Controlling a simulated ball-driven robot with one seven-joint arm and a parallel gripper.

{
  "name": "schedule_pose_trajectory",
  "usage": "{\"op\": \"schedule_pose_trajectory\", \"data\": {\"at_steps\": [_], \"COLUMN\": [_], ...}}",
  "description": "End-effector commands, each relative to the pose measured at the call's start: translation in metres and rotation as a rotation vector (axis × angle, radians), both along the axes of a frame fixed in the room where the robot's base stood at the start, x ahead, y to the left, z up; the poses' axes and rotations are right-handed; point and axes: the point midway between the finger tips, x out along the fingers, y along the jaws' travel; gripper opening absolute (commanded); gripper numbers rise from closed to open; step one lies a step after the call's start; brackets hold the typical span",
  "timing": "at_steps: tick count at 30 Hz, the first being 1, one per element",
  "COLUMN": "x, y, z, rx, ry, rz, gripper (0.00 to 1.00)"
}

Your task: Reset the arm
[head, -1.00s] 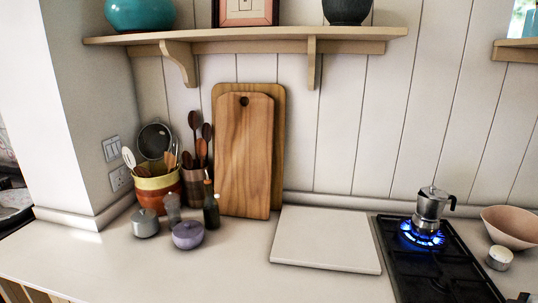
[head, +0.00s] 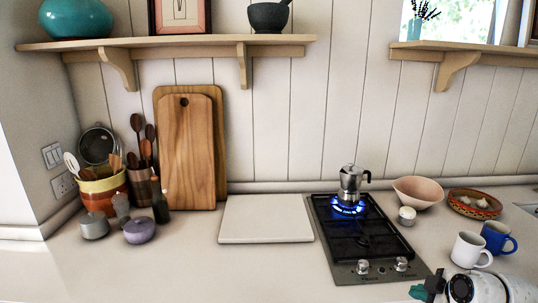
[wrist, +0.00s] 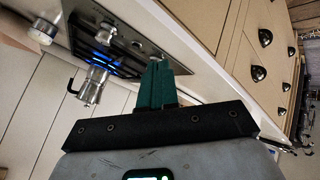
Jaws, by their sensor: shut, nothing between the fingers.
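My gripper (wrist: 154,82) shows in the wrist view with its green fingers together and nothing between them. In the head view only a small part of my gripper and arm shows at the bottom right edge, in front of the hob (head: 364,240). The wrist view is tilted, with the hob (wrist: 122,38) and the moka pot (wrist: 91,86) beyond the fingers to the left. The fingers look apart from both.
The moka pot (head: 350,184) stands over a lit blue flame. A white mug (head: 469,250) and a blue mug (head: 497,237) stand close to my arm at right. A pink bowl (head: 418,191) is behind. The counter left of the white board (head: 266,219) is largely clear in front.

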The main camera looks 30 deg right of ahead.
Motion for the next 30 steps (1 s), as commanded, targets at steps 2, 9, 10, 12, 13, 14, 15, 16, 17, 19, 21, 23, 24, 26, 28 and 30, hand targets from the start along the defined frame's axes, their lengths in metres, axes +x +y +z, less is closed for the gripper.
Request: {"op": "schedule_pose_trajectory", "data": {"at_steps": [2, 9, 10, 12, 13, 14, 15, 16, 17, 19, 21, 23, 24, 26, 28, 30], "x": [0.003, 0.013, 0.014, 0.016, 0.016, 0.017, 0.016, 0.016, 0.014, 0.008, -0.003, -0.015, -0.024, -0.039, -0.058, -0.076], "y": [0.011, 0.055, 0.062, 0.079, 0.088, 0.097, 0.110, 0.121, 0.133, 0.163, 0.193, 0.216, 0.230, 0.249, 0.266, 0.278], "z": [-0.006, -0.031, -0.035, -0.044, -0.048, -0.053, -0.060, -0.066, -0.072, -0.087, -0.102, -0.113, -0.120, -0.130, -0.139, -0.145], "rx": [0.024, 0.127, 0.143, 0.179, 0.197, 0.214, 0.240, 0.261, 0.282, 0.333, 0.378, 0.408, 0.423, 0.437, 0.442, 0.439], "ry": [0.007, 0.046, 0.053, 0.073, 0.083, 0.093, 0.112, 0.128, 0.146, 0.195, 0.254, 0.306, 0.339, 0.392, 0.447, 0.493], "rz": [-0.002, -0.023, -0.026, -0.039, -0.043, -0.048, -0.058, -0.064, -0.073, -0.099, -0.132, -0.165, -0.188, -0.225, -0.270, -0.313], "gripper": [0.00, 0.00, 0.00, 0.00, 0.00, 0.00, 0.00, 0.00, 0.00, 0.00, 0.00, 0.00, 0.00, 0.00, 0.00, 0.00]}}
